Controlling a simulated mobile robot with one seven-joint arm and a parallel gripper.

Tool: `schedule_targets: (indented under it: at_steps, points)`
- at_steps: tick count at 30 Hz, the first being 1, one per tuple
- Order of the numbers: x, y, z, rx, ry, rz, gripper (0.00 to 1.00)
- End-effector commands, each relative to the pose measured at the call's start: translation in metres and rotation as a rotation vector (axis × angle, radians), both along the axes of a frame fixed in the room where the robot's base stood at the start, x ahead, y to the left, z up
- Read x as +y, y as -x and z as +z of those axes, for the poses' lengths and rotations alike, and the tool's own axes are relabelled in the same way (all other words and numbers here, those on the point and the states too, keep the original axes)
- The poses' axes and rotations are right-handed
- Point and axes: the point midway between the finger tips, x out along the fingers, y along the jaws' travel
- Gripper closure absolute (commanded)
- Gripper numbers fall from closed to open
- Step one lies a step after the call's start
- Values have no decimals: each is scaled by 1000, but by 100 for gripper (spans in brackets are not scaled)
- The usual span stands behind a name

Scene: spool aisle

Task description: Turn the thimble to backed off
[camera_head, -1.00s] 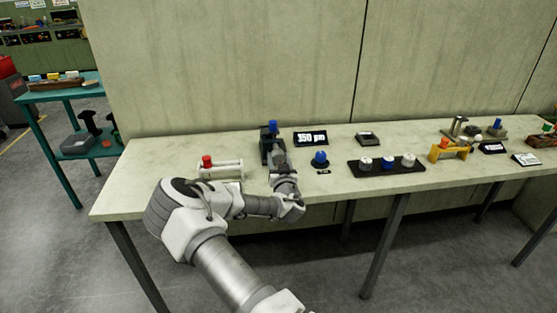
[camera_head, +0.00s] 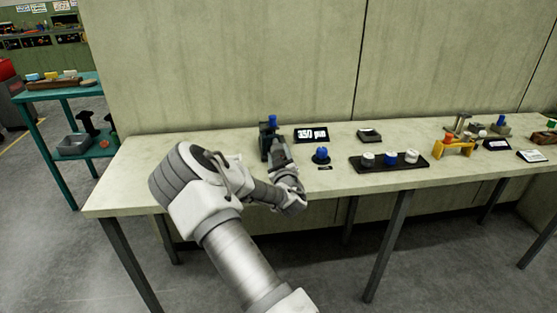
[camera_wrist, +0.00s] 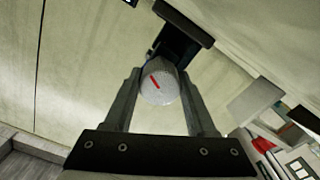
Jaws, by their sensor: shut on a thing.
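The thimble (camera_wrist: 160,88) is a pale, ribbed knob with a slanted red mark on its end face, in the middle of the wrist view. My gripper (camera_wrist: 158,98) is shut on it, with one finger on each side. The thimble joins a dark fixture (camera_wrist: 180,38) behind it. In the head view the dark fixture (camera_head: 265,143) with a blue top (camera_head: 272,119) stands at the back left of the bench, and my arm hides the thimble there. A black display (camera_head: 311,135) beside it appears to read "350 µm".
On the bench (camera_head: 137,180), a blue knob on a dark base (camera_head: 321,155) stands just right of my arm. Further right is a black tray (camera_head: 415,165) with white and blue pieces, then a yellow stand (camera_head: 455,147). A teal shelf (camera_head: 40,98) stands left, apart from the bench.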

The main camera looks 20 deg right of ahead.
Motion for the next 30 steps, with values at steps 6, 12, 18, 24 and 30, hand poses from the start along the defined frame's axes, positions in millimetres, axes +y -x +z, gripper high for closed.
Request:
schedule_targets:
  at_steps: [6, 12, 18, 24, 30]
  points:
    - [0, 0, -3, 55, 197, 1, 99]
    - [0, 0, -3, 108, 380, 0, 99]
    - [-1, 0, -2, 161, 563, -1, 99]
    - [-1, 0, -2, 214, 746, -1, 99]
    - [0, 0, -2, 267, 928, 0, 99]
